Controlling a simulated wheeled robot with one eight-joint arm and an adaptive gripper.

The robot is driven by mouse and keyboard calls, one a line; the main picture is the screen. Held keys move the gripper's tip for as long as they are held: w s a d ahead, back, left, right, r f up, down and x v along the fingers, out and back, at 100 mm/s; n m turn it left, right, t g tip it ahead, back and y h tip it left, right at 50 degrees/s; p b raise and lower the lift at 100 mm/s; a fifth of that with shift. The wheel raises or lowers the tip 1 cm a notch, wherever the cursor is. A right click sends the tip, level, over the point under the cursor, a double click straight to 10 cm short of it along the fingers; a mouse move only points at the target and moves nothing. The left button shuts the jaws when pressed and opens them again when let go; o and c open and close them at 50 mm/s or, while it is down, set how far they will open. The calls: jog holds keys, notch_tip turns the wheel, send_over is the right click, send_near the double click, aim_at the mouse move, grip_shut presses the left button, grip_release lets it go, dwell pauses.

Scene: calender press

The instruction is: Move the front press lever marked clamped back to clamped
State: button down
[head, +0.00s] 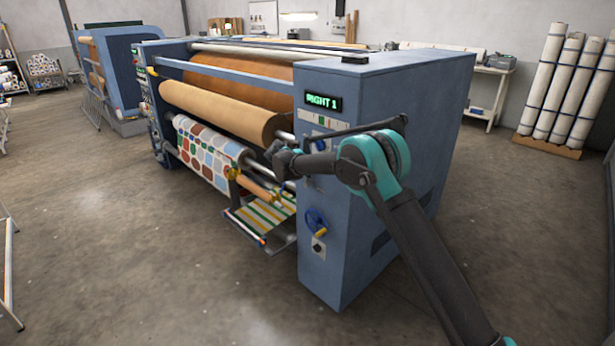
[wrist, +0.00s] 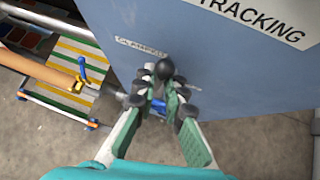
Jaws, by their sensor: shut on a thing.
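The front press lever (wrist: 165,69) shows in the wrist view as a dark round knob between my fingers. Blue metal at its base shows just below the knob. A small label reading "CLAMPED" (wrist: 140,47) is on the blue panel just above and left of the knob. My gripper (wrist: 163,92) is shut on the lever, with green-padded fingers on either side. In the head view my arm hides the lever, and the fingers cannot be made out at the machine's front edge.
The blue press cabinet (head: 386,110) stands close beside my arm, with a display reading "RIGHT 1" (head: 323,104). A blue handwheel (head: 316,220) sits lower on its front. A patterned roll (head: 205,150) and striped cloth (head: 266,217) are to the left. The floor in front is clear.

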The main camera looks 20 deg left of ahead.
jog(key=shift+w+a+h, duration=0.15)
jog(key=shift+a+h, duration=0.1)
jog(key=shift+h, duration=0.05)
dwell(0.4)
jog(key=c, duration=1.6)
grip_release()
jog(key=v, duration=1.2)
jog(key=shift+w+r, duration=0.15)
